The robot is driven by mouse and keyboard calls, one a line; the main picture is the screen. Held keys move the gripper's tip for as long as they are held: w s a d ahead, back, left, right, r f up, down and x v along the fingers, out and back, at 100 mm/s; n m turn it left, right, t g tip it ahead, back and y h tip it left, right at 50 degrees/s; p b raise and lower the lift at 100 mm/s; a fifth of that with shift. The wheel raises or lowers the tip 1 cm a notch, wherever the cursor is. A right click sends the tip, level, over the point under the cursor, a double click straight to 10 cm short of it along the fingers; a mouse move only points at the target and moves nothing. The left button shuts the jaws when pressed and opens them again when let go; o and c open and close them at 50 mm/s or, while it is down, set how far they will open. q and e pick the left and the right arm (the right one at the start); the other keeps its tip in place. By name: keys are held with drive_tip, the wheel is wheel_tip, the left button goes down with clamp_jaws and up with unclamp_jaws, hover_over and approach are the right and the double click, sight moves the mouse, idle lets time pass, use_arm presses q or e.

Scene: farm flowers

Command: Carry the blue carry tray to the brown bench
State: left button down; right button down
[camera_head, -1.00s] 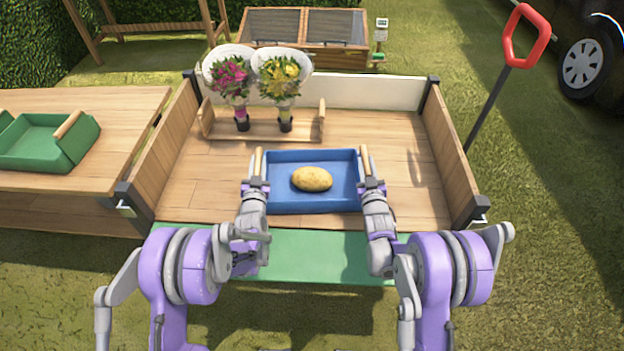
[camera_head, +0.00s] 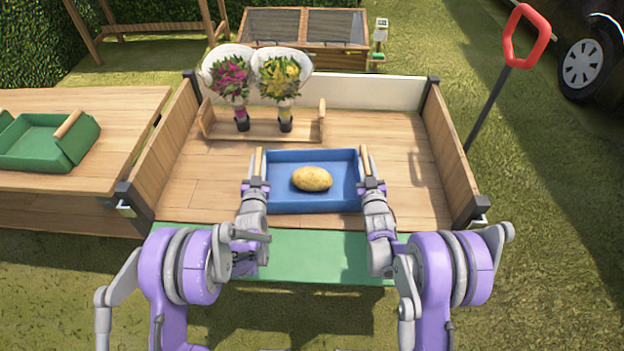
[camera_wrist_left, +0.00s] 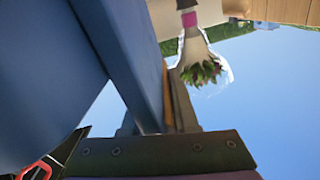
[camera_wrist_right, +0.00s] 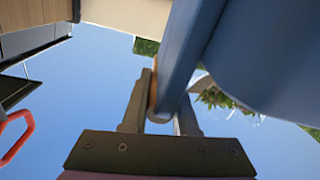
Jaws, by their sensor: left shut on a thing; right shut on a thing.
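The blue carry tray (camera_head: 330,203) is in the middle of the head view, with a potato (camera_head: 311,179) lying in it. It is over the wooden bed with low side walls; I cannot tell whether it touches the boards. My left gripper (camera_head: 257,182) is shut on the tray's left handle. My right gripper (camera_head: 370,182) is shut on its right handle. The tray's blue wall fills much of the left wrist view (camera_wrist_left: 125,60) and of the right wrist view (camera_wrist_right: 190,50). A brown wooden bench (camera_head: 110,98) stands at the left.
A green tray (camera_head: 38,150) sits on the left bench. Two bouquets, one pink (camera_head: 232,80) and one yellow (camera_head: 280,78), stand in a wooden rack (camera_head: 265,128) behind the blue tray. The bed's left wall (camera_head: 165,150) stands between tray and bench. A red-handled tool (camera_head: 508,60) leans at the right.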

use_arm(q)
drive_tip(key=shift+r, duration=0.1)
idle(0.4)
